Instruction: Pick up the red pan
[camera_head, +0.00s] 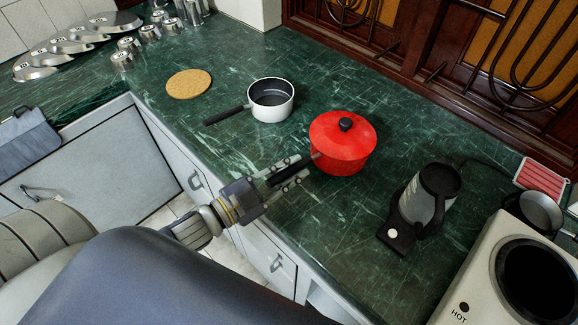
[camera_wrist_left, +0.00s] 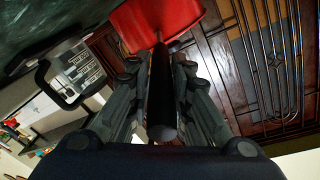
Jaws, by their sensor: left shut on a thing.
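The red pan (camera_head: 338,150) with a red lid and black knob stands on the green marble counter, right of the middle in the head view. Its black handle (camera_head: 291,169) points to the lower left. My left gripper (camera_head: 298,172) is shut on that handle. In the left wrist view the black handle (camera_wrist_left: 162,90) runs between the fingers of the left gripper (camera_wrist_left: 163,75), and the red pan body (camera_wrist_left: 155,20) is beyond them. I cannot tell whether the pan touches the counter. My right gripper is not in view.
A white saucepan (camera_head: 271,103) with a black handle is behind left of the red pan. A round cork mat (camera_head: 188,84) lies farther left. A kettle (camera_head: 430,196) on a black base and a white dispenser (camera_head: 510,275) stand at the right. The front counter between is clear.

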